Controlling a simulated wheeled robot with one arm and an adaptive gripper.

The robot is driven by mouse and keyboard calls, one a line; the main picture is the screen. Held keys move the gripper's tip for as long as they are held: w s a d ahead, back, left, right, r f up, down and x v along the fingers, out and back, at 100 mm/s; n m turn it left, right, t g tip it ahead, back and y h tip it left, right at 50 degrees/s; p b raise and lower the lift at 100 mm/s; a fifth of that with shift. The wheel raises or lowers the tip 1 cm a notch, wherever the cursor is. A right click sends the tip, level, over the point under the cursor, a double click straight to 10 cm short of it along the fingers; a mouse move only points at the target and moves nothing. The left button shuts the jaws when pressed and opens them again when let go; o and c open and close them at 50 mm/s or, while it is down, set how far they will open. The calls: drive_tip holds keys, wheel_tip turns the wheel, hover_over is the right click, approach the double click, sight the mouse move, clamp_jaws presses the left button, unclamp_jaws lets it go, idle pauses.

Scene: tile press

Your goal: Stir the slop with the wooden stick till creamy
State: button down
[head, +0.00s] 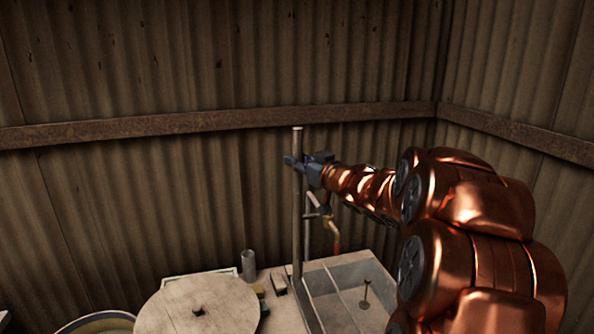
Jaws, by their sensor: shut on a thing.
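My gripper (297,161) is at the middle of the head view, shut on a long, thin, pale stick (297,215), which I take for the wooden stick. The stick hangs nearly upright, its top a little above the jaws. Its lower end reaches down to the left edge of the grey basin (345,273); I cannot tell whether it touches there. The slop cannot be made out. A bowl-like vessel (75,327) with a pale rim is cut off at the lower left, and its contents are hardly visible.
A round wooden lid (178,316) with a dark knob lies left of the basin. A grey cup (248,264) and small blocks (279,283) stand behind it. A tap (335,237) rises behind the basin. A thin upright piece (365,294) stands in the basin. Corrugated walls close off the back.

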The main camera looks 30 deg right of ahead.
drive_tip(key=shift+r, duration=4.4)
